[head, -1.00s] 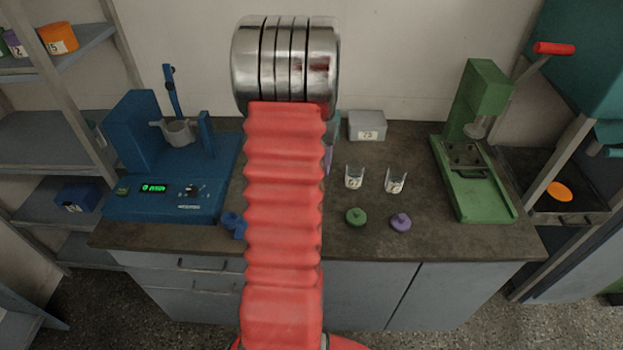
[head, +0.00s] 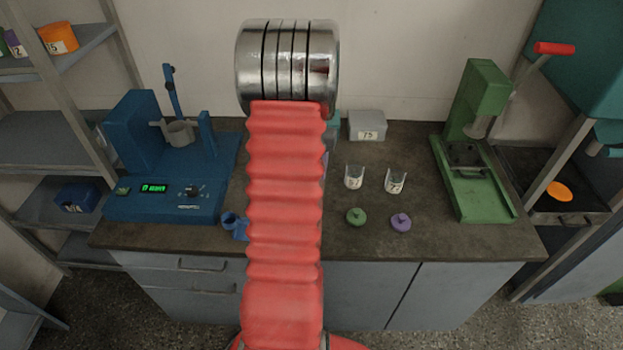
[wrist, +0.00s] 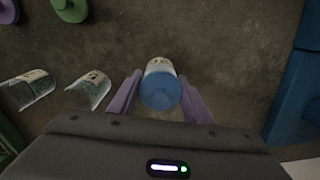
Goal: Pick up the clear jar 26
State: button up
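A small clear jar with a white label and a blue lid (wrist: 160,92) stands on the counter in the wrist view. Its number is too small to read, so I cannot confirm it is 26. My gripper (wrist: 161,78) has its two purple fingers apart, one on each side of this jar; I cannot tell whether they touch it. In the head view my red arm hides this jar and most of the gripper. Two open clear jars with labels stand to the right in the head view, one nearer the arm (head: 354,177) and one farther right (head: 395,181).
A green lid (head: 356,216) and a purple lid (head: 401,222) lie in front of the open jars. A blue machine (head: 165,190) stands left, a green press (head: 480,150) right. A grey box (head: 367,125) sits at the back. A small blue part (head: 231,221) is near the front edge.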

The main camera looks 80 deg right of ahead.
jog(key=c, duration=0.7)
jog(key=shift+o, duration=0.2)
jog(key=shift+r, duration=0.1)
notch_tip(320, 180, up, 10)
jog(key=shift+f, duration=0.1)
jog(key=shift+s, duration=0.15)
dwell(0.5)
